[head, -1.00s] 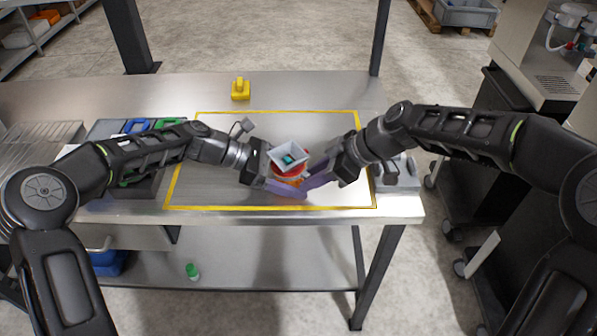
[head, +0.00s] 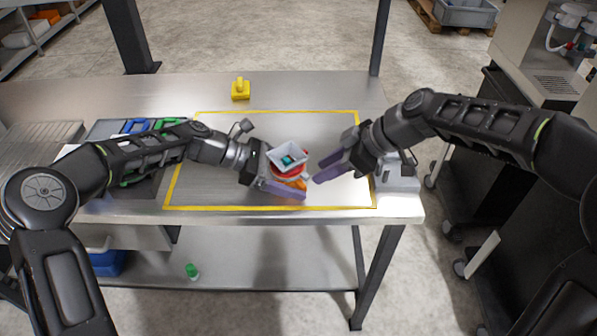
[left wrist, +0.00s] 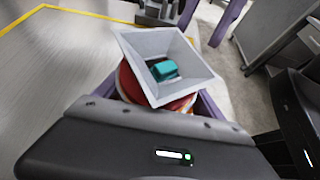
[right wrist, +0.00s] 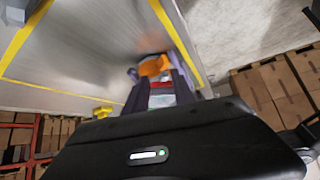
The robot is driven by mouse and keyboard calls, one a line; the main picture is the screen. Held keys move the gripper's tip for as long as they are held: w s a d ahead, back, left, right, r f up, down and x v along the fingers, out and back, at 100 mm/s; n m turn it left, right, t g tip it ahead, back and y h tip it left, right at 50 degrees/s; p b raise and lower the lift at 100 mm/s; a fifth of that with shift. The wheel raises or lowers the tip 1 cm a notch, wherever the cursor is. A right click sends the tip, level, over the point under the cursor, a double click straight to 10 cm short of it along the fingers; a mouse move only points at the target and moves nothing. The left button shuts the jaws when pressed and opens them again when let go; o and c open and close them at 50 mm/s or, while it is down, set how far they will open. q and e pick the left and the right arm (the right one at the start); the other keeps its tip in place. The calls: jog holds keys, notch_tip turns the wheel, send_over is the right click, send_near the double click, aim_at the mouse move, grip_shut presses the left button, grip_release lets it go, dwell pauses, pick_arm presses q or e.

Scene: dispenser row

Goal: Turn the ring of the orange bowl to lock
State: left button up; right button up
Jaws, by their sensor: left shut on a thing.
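The orange bowl (head: 294,183) is low in the dispenser stack inside the yellow outline, partly hidden by my left fingers; it also shows in the right wrist view (right wrist: 153,66). A red ring (head: 289,173) sits just above it and shows in the left wrist view (left wrist: 128,84). A pale square funnel (head: 276,159) with a teal piece (left wrist: 163,70) inside tops the stack. My left gripper (head: 284,187) is shut on the orange bowl from the left. My right gripper (head: 328,170) is open and empty, just right of the stack and apart from it.
A dark tray with blue and green items (head: 168,123) is at left. A grey fixture (head: 398,180) is at the right table edge. The outlined area behind the stack is clear.

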jog(key=v, duration=0.3)
jog(key=shift+d+r, duration=0.1)
pick_arm(q)
jog(key=o, duration=1)
jog(key=b+v, duration=0.1)
jog(key=v, duration=0.7)
pick_arm(e)
jog(key=shift+f, duration=0.6)
